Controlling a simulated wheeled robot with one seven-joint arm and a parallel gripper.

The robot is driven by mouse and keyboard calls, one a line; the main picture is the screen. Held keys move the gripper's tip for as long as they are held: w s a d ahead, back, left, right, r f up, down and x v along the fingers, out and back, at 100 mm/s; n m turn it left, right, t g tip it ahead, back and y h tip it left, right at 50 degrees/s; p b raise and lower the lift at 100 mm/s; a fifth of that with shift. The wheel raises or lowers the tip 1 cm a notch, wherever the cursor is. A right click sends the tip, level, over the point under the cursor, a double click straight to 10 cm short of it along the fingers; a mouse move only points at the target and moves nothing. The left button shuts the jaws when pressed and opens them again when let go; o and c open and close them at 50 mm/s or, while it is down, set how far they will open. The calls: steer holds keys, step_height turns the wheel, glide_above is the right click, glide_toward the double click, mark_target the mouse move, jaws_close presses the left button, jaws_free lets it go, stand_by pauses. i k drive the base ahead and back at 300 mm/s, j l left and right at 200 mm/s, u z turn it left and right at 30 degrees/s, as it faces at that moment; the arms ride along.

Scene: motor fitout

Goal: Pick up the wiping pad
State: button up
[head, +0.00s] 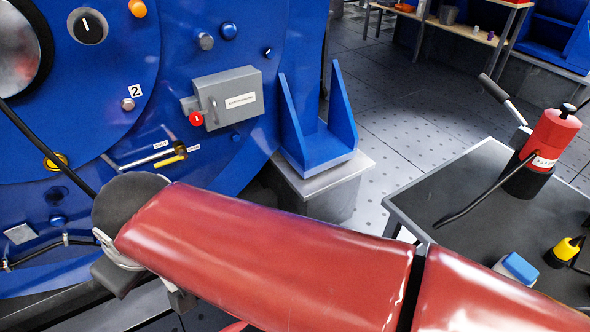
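A small block with a blue top and white lower part (517,268), which looks like the wiping pad, lies on the dark top of the grey-edged table (414,218) at the lower right. It is partly hidden by my red arm, which crosses the foreground. My gripper cannot be made out in the head view. The arm's far end is at the left, by the blue machine, well away from the pad.
A red and black pump can (551,140) with a long spout and a yellow and black item (565,251) stand near the pad. The blue machine (240,50) with a grey box (231,97) fills the left. A blue bracket (318,140) sits on a grey block. Tiled floor lies behind.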

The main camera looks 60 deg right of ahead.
mark_target(513, 266)
steer(key=z, duration=1)
steer(key=k+z, duration=0.1)
steer(key=z, duration=1.4)
steer(key=k+l+z, duration=0.1)
steer(key=z, duration=0.9)
steer(key=l+z, duration=0.1)
steer(key=z, duration=0.4)
steer(key=u, duration=3.3)
steer(key=z, duration=3.35)
